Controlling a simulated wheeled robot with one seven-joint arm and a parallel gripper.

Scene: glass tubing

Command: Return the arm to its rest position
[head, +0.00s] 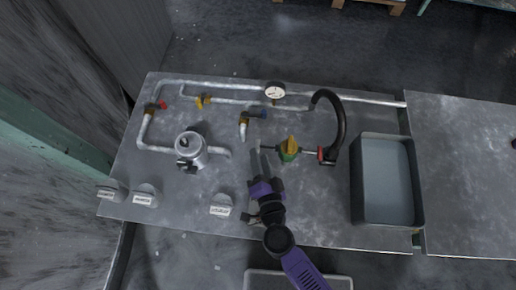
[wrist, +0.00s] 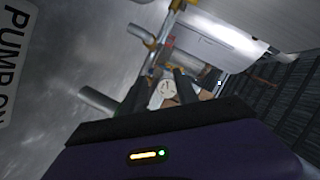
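My arm is purple and black and reaches up from the bottom of the head view. My gripper (head: 260,154) is over the grey metal panel (head: 315,215), just left of a green and yellow valve (head: 289,150). Its two dark fingers are apart with nothing between them. In the wrist view the gripper (wrist: 159,82) also shows open, with the round white gauge (wrist: 165,91) seen beyond the gap. Whether the fingers touch the panel cannot be told.
Pipes with coloured valves run along the panel's back, with a gauge (head: 275,91). A black hose (head: 341,120) arches right of the valve. A grey tray (head: 356,200) stands further right. A metal canister (head: 190,150) and white labels (head: 221,211) are left.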

